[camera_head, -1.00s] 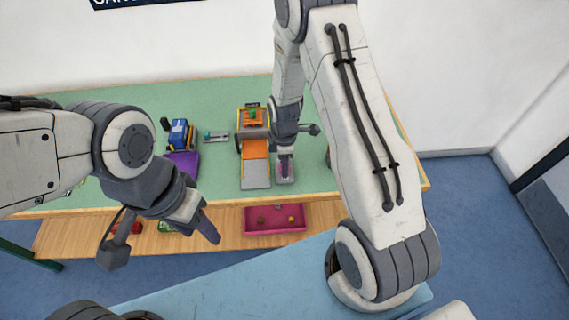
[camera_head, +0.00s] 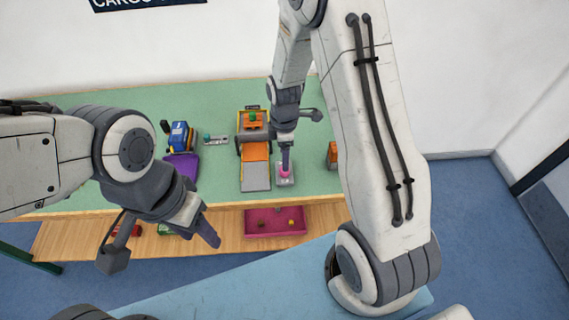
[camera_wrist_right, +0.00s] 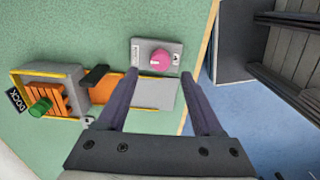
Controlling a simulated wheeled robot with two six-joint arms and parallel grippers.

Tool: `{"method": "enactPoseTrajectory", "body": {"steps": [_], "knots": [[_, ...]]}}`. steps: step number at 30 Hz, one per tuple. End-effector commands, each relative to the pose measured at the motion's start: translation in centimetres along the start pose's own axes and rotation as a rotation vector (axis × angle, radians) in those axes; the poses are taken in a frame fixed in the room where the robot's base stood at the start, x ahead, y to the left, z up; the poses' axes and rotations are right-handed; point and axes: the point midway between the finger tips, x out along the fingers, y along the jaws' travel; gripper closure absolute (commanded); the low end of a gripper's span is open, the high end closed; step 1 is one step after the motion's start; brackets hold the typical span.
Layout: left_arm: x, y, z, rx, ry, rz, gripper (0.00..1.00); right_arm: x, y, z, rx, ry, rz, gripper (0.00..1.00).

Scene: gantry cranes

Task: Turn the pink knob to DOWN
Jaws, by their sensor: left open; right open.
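The pink knob (camera_head: 285,173) sits on a small grey panel (camera_head: 285,182) near the front edge of the green table. In the right wrist view, the knob (camera_wrist_right: 160,61) and its panel (camera_wrist_right: 140,45) show just beyond the fingertips. A white pointer mark shows on the knob; the panel's labels are too small to read. My right gripper (camera_wrist_right: 160,75) is open, with its fingers spread to either side of the knob's line. In the head view my right gripper (camera_head: 286,161) is just above the knob. My left gripper (camera_head: 209,235) is open and empty, in front of the table.
An orange and grey ramp (camera_head: 256,165) with a yellow-framed dock stands left of the panel. A blue vehicle (camera_head: 181,136) and a purple part (camera_head: 181,166) stand further left. An orange block (camera_head: 332,154) is to the right. A magenta tray (camera_head: 262,234) lies on the lower shelf.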

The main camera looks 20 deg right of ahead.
Motion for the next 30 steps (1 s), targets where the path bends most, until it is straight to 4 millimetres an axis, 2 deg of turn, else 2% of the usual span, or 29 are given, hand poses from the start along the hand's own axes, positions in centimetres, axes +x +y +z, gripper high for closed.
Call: {"method": "enactPoseTrajectory", "body": {"steps": [3, 9, 26, 30], "knots": [[0.2, 0.0, 0.0, 0.0, 0.0, 0.0, 0.5, -2.3, 0.1, 0.0, 0.0, 0.001, 0.004, 0.32], [0.2, 0.0, 0.0, 0.0, 0.0, 0.0, 0.5, -4.3, 0.1, 0.0, 0.0, 0.0, 0.002, 0.32], [0.2, 0.0, 0.0, 0.0, 0.0, 0.0, 0.5, -4.7, 0.0, 0.0, 0.0, 0.0, -0.001, 0.32], [0.2, 0.0, 0.0, 0.0, 0.0, 0.0, 0.5, -6.2, -1.2, -1.6, 0.032, 0.005, 0.006, 0.32]]}}
